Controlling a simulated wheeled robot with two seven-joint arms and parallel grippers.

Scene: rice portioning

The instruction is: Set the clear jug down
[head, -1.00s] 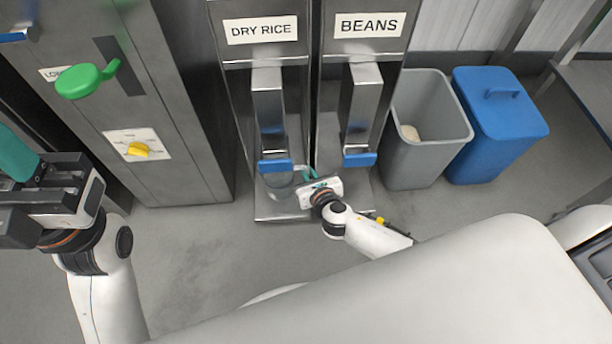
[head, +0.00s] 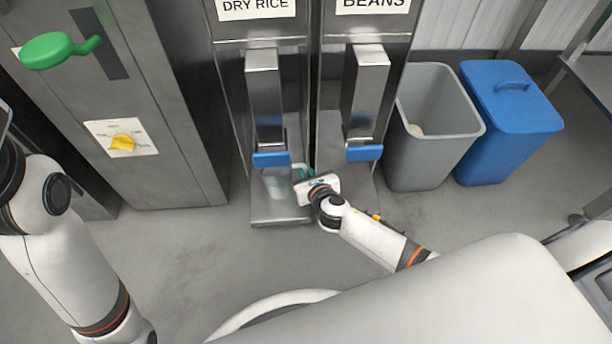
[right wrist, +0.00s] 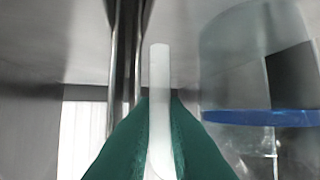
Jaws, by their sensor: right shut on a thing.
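The clear jug (head: 278,187) is at the foot of the dry rice dispenser, below its blue lever (head: 271,160) and over the metal base shelf (head: 280,216). Its see-through wall is faint, and I cannot tell whether its bottom touches the shelf. My right gripper (head: 302,171) reaches in from the right and is shut on the jug's handle. In the right wrist view the green fingers (right wrist: 160,135) pinch the pale upright handle (right wrist: 160,75), with the clear jug wall and a blue band (right wrist: 262,117) to the right. My left gripper is out of view; only its arm shows.
The beans dispenser (head: 366,90) stands beside the rice one. A grey bin (head: 432,150) and a blue lidded bin (head: 505,135) stand to the right. A grey cabinet with a green handle (head: 50,50) and yellow knob (head: 123,143) is at left. The floor in front is clear.

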